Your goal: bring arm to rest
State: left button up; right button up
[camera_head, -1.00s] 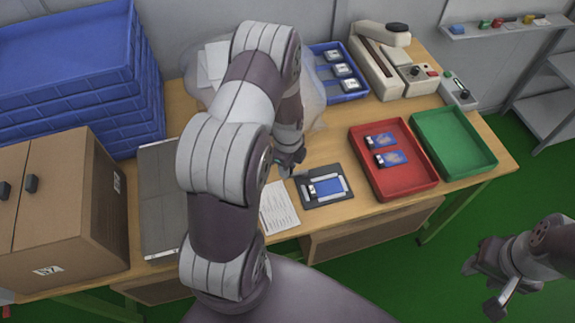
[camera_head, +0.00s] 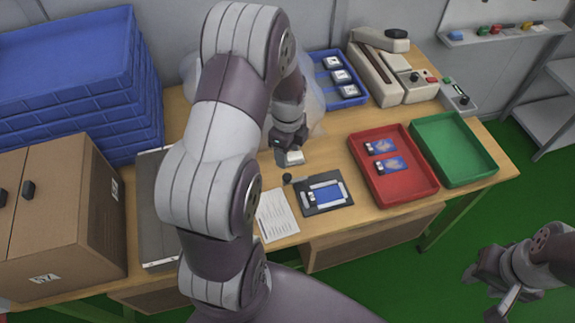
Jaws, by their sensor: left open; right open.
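My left arm comes in from the left and crosses the middle of the wooden table. My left gripper (camera_head: 290,156) is open and hangs above the table, behind and left of a dark fixture plate (camera_head: 334,204). A blue card-like part (camera_head: 326,194) lies on that plate. A small pale block shows at the gripper's tips; I cannot tell whether it is part of the gripper. My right gripper (camera_head: 492,280) is open and empty at the lower right, over the green floor, clear of the table.
A red tray (camera_head: 408,199) holds two blue parts. An empty green tray (camera_head: 452,147) is beside it. A blue tray (camera_head: 352,101) with several parts and a beige machine (camera_head: 373,72) stand at the back. Stacked blue crates (camera_head: 62,60) and a cardboard box (camera_head: 62,228) fill the left.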

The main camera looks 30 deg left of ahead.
pick_arm(q)
notch_tip(320, 180, up, 3)
jog(key=shift+f, duration=0.15)
dwell(0.4)
